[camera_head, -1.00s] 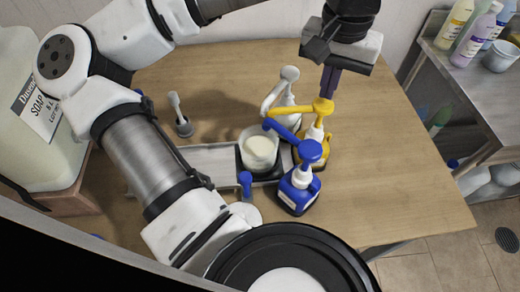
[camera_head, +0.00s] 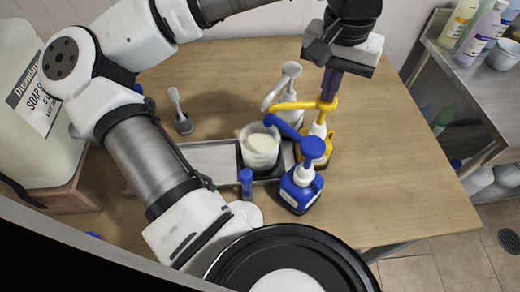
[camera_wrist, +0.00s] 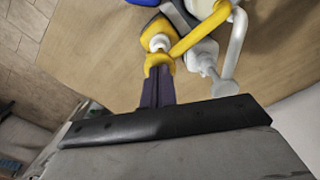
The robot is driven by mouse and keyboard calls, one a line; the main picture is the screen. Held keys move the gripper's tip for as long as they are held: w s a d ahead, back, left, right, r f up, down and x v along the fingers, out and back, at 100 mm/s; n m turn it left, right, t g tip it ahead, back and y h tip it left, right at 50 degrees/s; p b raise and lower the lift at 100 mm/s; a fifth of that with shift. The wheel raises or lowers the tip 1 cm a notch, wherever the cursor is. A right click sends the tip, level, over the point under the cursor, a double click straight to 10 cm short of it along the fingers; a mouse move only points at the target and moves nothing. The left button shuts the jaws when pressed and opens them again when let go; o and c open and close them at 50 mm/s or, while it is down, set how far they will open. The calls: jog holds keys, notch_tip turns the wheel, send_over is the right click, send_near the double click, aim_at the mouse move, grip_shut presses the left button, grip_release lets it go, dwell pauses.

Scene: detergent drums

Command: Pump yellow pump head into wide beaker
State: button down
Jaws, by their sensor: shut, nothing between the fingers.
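The yellow pump head (camera_head: 310,104) tops a yellow bottle (camera_head: 321,152) and its long spout reaches left toward the beaker. My gripper (camera_head: 327,97) is shut and empty, its fingertips pointing down at the top of the yellow pump head and seeming to touch it. In the wrist view the gripper's dark fingers (camera_wrist: 158,88) meet the yellow pump head (camera_wrist: 158,62). The wide beaker (camera_head: 260,149) holds a pale cream liquid and stands on a black square base.
A blue pump bottle (camera_head: 300,186) stands in front of the yellow one, and a white pump bottle (camera_head: 289,75) behind it. A grey tray (camera_head: 212,166) lies left of the beaker. The table's right side (camera_head: 405,165) is clear.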

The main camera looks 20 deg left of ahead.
jog(key=shift+f+b, duration=1.65)
jog(key=shift+f, duration=0.45)
jog(key=shift+r, duration=0.1)
jog(key=shift+r+p, duration=1.95)
jog(key=shift+r, duration=0.95)
jog(key=shift+f, duration=0.2)
